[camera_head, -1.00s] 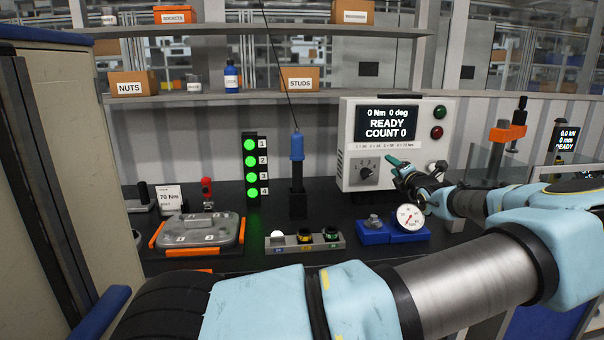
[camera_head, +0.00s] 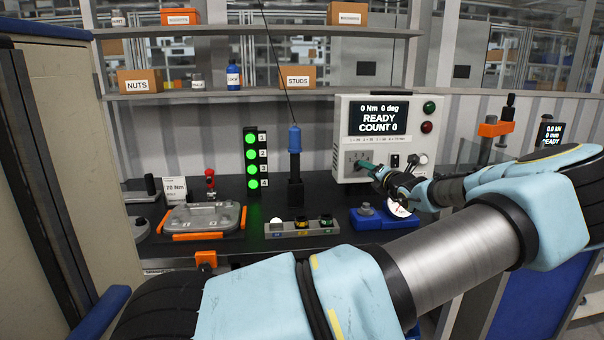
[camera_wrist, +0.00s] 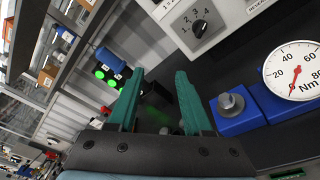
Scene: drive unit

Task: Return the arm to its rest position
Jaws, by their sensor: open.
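My gripper (camera_head: 368,166) is at the end of my bent arm, in front of the lower part of the READY controller box (camera_head: 384,150). Its green fingers hide part of the dial there. In the wrist view my gripper (camera_wrist: 160,102) shows two green fingers spread apart, with nothing between them. The controller's dial (camera_wrist: 199,27) is beyond the fingers at the top, clear of them. A blue block with a bolt head (camera_wrist: 232,105) and a round Nm gauge (camera_wrist: 297,70) are to the right of the fingers. My forearm crosses the lower right of the head view.
A blue-handled tool (camera_head: 294,140) stands upright mid-bench beside four lit green lamps (camera_head: 251,160). A grey lidded case (camera_head: 201,219) and a socket rail (camera_head: 302,229) lie in front. Shelves (camera_head: 270,93) with labelled boxes run above. A tall cabinet (camera_head: 75,140) stands at left.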

